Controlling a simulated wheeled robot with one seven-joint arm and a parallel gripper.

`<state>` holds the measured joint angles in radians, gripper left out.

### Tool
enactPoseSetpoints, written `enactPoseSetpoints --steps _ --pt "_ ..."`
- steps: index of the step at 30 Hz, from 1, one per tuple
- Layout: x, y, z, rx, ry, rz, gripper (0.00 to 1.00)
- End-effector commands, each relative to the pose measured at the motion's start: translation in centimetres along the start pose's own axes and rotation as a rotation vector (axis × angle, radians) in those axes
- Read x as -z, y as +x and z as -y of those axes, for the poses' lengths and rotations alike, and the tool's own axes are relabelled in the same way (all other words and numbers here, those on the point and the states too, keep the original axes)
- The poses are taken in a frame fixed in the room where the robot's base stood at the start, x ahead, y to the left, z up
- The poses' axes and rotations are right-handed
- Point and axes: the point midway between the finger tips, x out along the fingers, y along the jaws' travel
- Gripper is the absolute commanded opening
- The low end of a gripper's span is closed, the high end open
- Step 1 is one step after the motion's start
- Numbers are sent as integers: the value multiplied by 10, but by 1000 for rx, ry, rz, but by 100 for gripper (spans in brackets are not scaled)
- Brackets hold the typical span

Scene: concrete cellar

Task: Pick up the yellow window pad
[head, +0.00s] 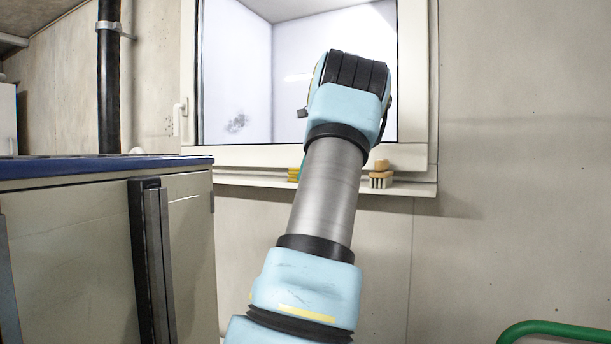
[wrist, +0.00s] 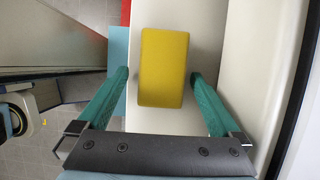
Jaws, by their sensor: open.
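The yellow window pad (wrist: 164,68) lies on the white window sill (wrist: 208,112) in the wrist view. In the head view a small part of the pad (head: 294,174) shows on the sill, left of my arm. My gripper (wrist: 160,78) is open, with one green finger on each side of the pad. Gaps show between the fingers and the pad, so it is not held. In the head view my arm hides most of the gripper.
A wooden brush (head: 380,176) stands on the sill to the right of my arm. The window frame (head: 418,90) rises behind the sill. A cabinet with a blue top (head: 100,165) stands at the left, and a green rail (head: 555,330) shows at the lower right.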

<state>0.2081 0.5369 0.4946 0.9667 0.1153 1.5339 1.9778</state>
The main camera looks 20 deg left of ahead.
Motion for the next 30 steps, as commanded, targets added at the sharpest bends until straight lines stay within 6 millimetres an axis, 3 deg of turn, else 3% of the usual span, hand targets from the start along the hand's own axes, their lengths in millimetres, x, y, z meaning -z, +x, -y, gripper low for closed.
enactPoseSetpoints --steps 6,27,30 --pt "0 0 0 1 0 0 98" --pt "0 0 0 1 0 0 19" --pt "0 0 0 1 0 0 14"
